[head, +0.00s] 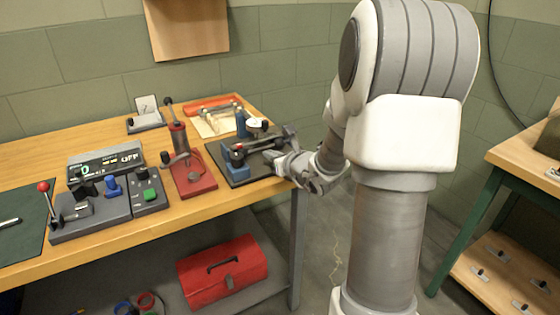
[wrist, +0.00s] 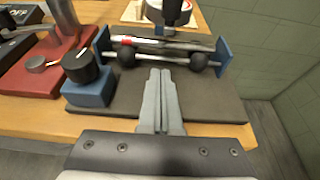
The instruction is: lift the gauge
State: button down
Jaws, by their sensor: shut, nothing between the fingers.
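What looks like the gauge, a round piece with a white face and dark body (head: 257,123), stands at the back of the bench near its right end. At the top edge of the wrist view a black and white round piece (wrist: 168,10), likely the same thing, is cut off by the frame. My gripper (wrist: 160,72) is shut and empty, with its fingers together. It points over a dark base plate (wrist: 205,102), just short of a metal rod with black balls (wrist: 160,54) set between blue end plates. The rod fixture lies between my gripper and the round piece.
A black knob on a blue block (wrist: 88,82) stands left of my fingers. A red pump-like stand (head: 190,175) is left of the dark plate. A control box (head: 105,160) and a lever panel (head: 90,215) are farther left. The floor beyond the bench's right end is open.

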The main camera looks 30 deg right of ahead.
jog(key=shift+x, duration=1.1)
notch_tip(320, 180, up, 3)
jog(key=shift+f, duration=0.1)
jog(key=shift+r+p, duration=0.35)
jog(key=shift+r, duration=0.3)
jog(key=shift+r, duration=0.1)
